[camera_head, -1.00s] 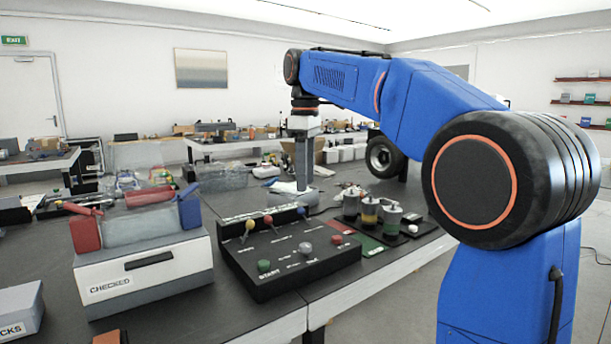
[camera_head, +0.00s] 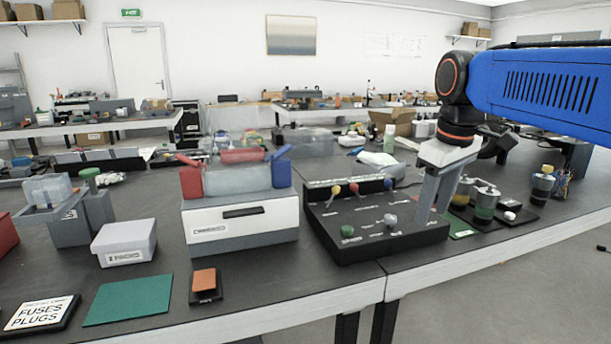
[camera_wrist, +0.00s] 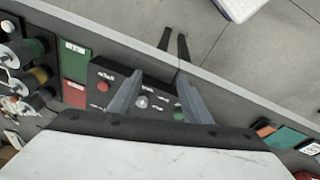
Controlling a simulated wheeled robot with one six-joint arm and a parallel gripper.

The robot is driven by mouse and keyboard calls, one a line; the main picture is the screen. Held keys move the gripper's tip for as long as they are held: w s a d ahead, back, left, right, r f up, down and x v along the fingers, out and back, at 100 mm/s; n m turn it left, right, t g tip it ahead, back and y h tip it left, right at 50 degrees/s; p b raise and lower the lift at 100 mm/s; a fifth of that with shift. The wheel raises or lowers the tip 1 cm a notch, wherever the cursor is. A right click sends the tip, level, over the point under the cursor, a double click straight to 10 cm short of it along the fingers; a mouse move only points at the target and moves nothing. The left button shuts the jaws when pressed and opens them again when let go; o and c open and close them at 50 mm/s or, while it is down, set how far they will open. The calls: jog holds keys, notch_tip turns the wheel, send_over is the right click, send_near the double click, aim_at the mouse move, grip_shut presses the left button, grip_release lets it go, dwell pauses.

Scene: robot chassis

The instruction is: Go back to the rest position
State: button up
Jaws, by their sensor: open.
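My gripper (camera_head: 432,190) hangs from my blue arm at the right of the head view, in front of the right part of the black control box (camera_head: 345,247). In the wrist view its two grey fingers (camera_wrist: 158,100) are spread apart with nothing between them. The control box (camera_wrist: 104,72) lies beyond the fingers there, with a white knob (camera_wrist: 141,102) seen between them and a red knob (camera_wrist: 103,86) to the left. In the head view the box has a green button (camera_head: 347,231) and several coloured levers along its back.
A white and grey case (camera_head: 240,228) stands left of the control box. Further left are a small grey box (camera_head: 124,243), a green mat (camera_head: 130,300) and a sign (camera_head: 40,314). Several cylinders (camera_head: 486,203) stand at right. Open floor lies beyond the table's front edge.

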jog(key=s+d+f+m+t, duration=0.2)
jog(key=s+f+m, duration=0.4)
jog(key=s+f, duration=1.2)
notch_tip(320, 180, down, 3)
jog(key=shift+d+t, duration=0.35)
jog(key=shift+t, duration=0.05)
